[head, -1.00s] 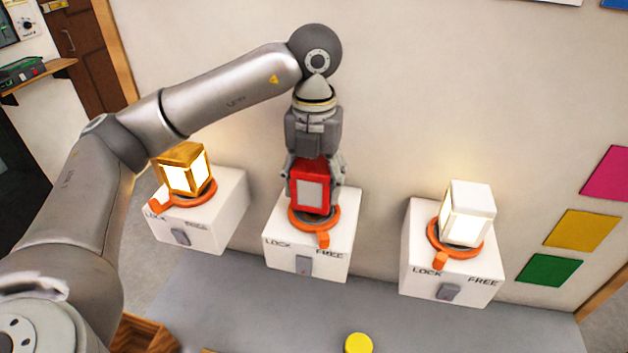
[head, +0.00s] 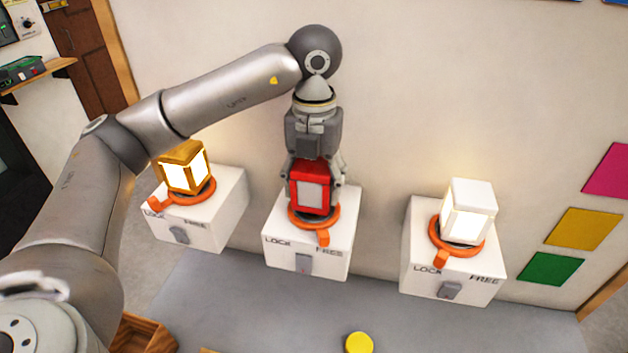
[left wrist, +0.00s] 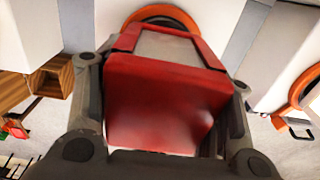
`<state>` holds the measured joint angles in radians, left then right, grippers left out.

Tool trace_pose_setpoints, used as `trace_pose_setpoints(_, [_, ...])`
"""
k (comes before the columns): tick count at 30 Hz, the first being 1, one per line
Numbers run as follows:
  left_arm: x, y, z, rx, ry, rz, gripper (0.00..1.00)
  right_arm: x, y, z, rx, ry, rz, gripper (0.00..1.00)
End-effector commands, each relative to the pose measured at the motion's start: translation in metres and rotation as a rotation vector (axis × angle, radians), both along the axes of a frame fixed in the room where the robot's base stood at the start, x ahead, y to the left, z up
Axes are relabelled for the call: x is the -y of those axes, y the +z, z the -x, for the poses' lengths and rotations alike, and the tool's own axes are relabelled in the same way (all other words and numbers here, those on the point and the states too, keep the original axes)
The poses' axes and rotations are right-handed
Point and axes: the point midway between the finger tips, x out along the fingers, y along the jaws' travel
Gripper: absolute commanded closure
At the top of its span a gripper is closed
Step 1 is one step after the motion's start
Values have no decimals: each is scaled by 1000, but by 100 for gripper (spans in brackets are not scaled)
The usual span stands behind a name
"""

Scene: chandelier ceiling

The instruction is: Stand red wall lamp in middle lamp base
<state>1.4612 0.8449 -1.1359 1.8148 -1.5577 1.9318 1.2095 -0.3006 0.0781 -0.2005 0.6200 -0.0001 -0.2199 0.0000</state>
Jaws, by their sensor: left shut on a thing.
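The red wall lamp (head: 312,188) stands upright at the middle lamp base (head: 309,237), a white block with an orange ring (head: 301,218). The lamp's lower end is at the ring; its panel is grey and unlit. My left gripper (head: 316,175) points down and is shut on the lamp's sides. In the left wrist view, the lamp's red top (left wrist: 158,105) lies between the two fingers, with the orange ring partly showing beyond it. The ring's orange handle points to the front, near the FREE label. My right gripper is not in view.
A lit gold lamp (head: 184,167) stands in the left base (head: 222,215). A lit white lamp (head: 468,212) stands in the right base (head: 420,251). A yellow disc (head: 359,343) and a wooden box (head: 143,335) are at the front. The grey surface (head: 350,300) between is mostly clear.

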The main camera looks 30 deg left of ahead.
Motion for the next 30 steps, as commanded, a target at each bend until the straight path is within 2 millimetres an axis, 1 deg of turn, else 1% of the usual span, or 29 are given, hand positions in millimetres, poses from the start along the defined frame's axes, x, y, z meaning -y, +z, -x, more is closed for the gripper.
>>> trace_pose_setpoints(20, [0,-11,0,1,0,1,72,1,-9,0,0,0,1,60])
trace_pose_setpoints(21, [0,-10,0,1,0,1,36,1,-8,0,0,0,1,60])
trace_pose_setpoints(26, [0,-10,0,1,0,1,16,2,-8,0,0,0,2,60])
trace_pose_setpoints(30, [0,-10,0,0,0,0,16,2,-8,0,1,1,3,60])
